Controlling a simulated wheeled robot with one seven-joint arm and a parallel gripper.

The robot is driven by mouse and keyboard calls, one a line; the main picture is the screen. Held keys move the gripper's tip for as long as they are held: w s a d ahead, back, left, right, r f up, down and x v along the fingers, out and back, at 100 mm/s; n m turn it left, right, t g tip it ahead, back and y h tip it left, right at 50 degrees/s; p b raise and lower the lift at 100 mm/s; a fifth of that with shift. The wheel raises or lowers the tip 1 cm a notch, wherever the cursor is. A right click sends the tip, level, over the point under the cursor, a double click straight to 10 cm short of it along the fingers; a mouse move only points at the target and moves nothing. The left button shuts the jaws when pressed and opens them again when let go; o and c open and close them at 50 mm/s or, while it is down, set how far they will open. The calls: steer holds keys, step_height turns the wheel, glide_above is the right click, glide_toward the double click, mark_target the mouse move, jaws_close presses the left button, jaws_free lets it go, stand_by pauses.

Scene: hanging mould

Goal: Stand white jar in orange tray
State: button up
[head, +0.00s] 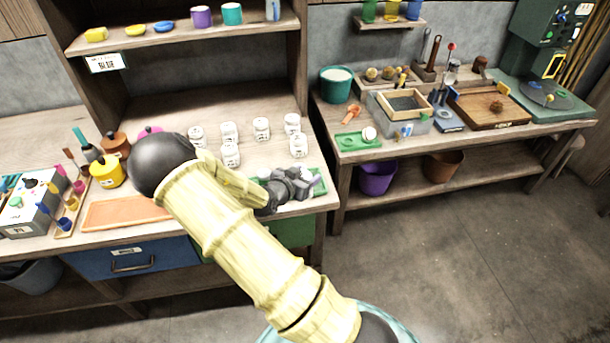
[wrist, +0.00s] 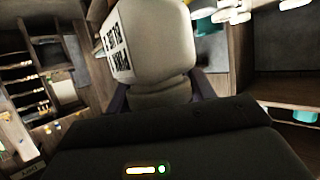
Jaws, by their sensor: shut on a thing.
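My gripper (head: 290,187) is over the green tray (head: 319,184) at the right end of the left bench. In the wrist view its fingers (wrist: 160,92) are shut around the narrow neck of a white jar (wrist: 158,38), which has a black-and-white label. In the head view I cannot clearly make out this held jar behind the gripper. The orange tray (head: 112,213) lies flat near the bench's front edge, left of my arm. Its visible part is empty, and my arm hides its right end.
Several white labelled jars (head: 230,154) stand on the bench behind my gripper. A yellow pot (head: 107,172) stands behind the orange tray, and a grey box (head: 35,212) is to its left. A shelf (head: 185,35) overhangs the bench's back.

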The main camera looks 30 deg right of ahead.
steer(key=shift+s, duration=0.15)
steer(key=shift+w+a+f+n+t+y, duration=0.2)
steer(key=shift+w+a+n+t+y, duration=0.1)
steer(key=shift+w+n+t, duration=0.25)
steer(key=shift+w+a+f+n+t+y, duration=0.2)
steer(key=shift+a+f+n+t+y, duration=0.25)
steer(key=shift+n+t+y, duration=0.25)
steer(key=s+a+f+n+t+y, duration=0.1)
steer(key=a+f+n+t+y, duration=0.1)
steer(key=a+n+y, duration=0.3)
steer(key=s+a+f+n+t+y, duration=0.1)
steer(key=a+f+n+y, duration=0.3)
steer(key=a, duration=0.6)
steer(key=shift+a+f+n+t+y, duration=0.35)
steer(key=shift+f+t+y, duration=0.05)
steer(key=shift+f+t, duration=0.35)
